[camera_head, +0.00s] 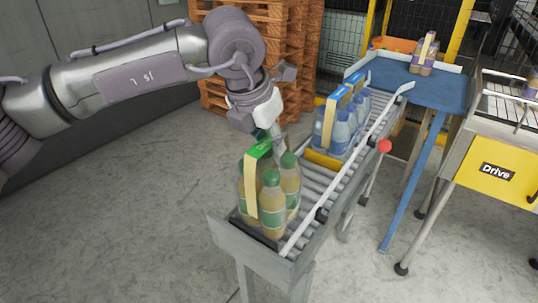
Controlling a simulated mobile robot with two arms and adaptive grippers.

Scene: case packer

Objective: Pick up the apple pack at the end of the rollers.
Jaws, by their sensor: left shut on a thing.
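The apple pack (270,202) is a group of amber bottles with green caps and a green-and-yellow carrying strap. It stands upright at the near end of the roller conveyor (308,185). My left gripper (272,140) comes down from above and behind the pack and is shut at its strap, near the green top. The fingertips are partly hidden behind the strap and bottles. The pack appears to be still on the rollers; I cannot tell whether there is a gap beneath it. My right gripper does not show.
A pack of blue bottles (341,125) stands farther up the rollers, behind a yellow bar (322,161). A purple pack (424,58) stands on the blue table (405,85). Wooden pallets (290,50) are stacked behind. A yellow "Drive" machine (495,175) stands at right. Floor at left is clear.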

